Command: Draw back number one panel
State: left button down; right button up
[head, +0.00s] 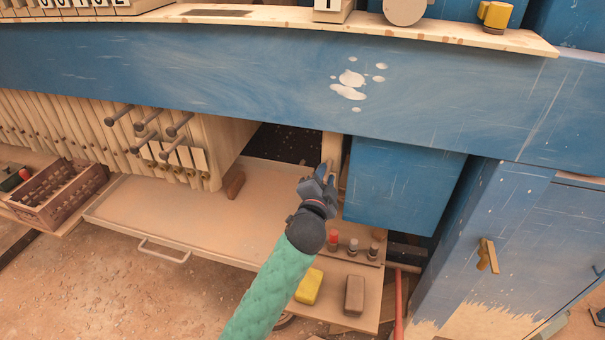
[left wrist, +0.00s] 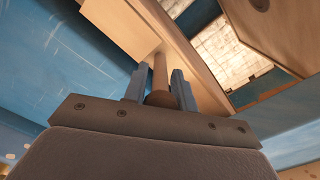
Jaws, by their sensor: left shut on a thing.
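A pale wooden panel (head: 332,146) stands edge-on under the blue beam, close to a blue block, with a sign ending in a "1" above it (head: 328,4). My left gripper (head: 323,174) is at this panel's front edge. In the left wrist view, its two blue-grey fingers stand on either side of a round wooden peg handle (left wrist: 160,76), and the gripper is shut on it. The peg joins the pale panel (left wrist: 192,62) behind. Several other panels (head: 200,145) with dark-tipped pegs stand packed at the left. My right gripper is not in view.
A dark gap (head: 287,143) lies between the packed panels and the single one. Below is a wooden tray (head: 215,215) with a small brown wedge (head: 234,184). A yellow block (head: 308,287) and a brown block (head: 354,295) lie at the front. The blue block (head: 400,185) bounds the right.

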pick_arm(q)
jog(key=shift+s+d, duration=0.3)
jog(key=shift+d, duration=0.55)
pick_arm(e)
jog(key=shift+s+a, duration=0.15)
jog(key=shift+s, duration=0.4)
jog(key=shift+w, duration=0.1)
pick_arm(q)
jog(key=c, duration=1.4)
grip_release()
jog(key=shift+c, duration=0.2)
jog(key=shift+o, duration=1.4)
jog(key=b+v, duration=0.3)
jog(key=v, duration=0.4)
jog(key=shift+s, duration=0.35)
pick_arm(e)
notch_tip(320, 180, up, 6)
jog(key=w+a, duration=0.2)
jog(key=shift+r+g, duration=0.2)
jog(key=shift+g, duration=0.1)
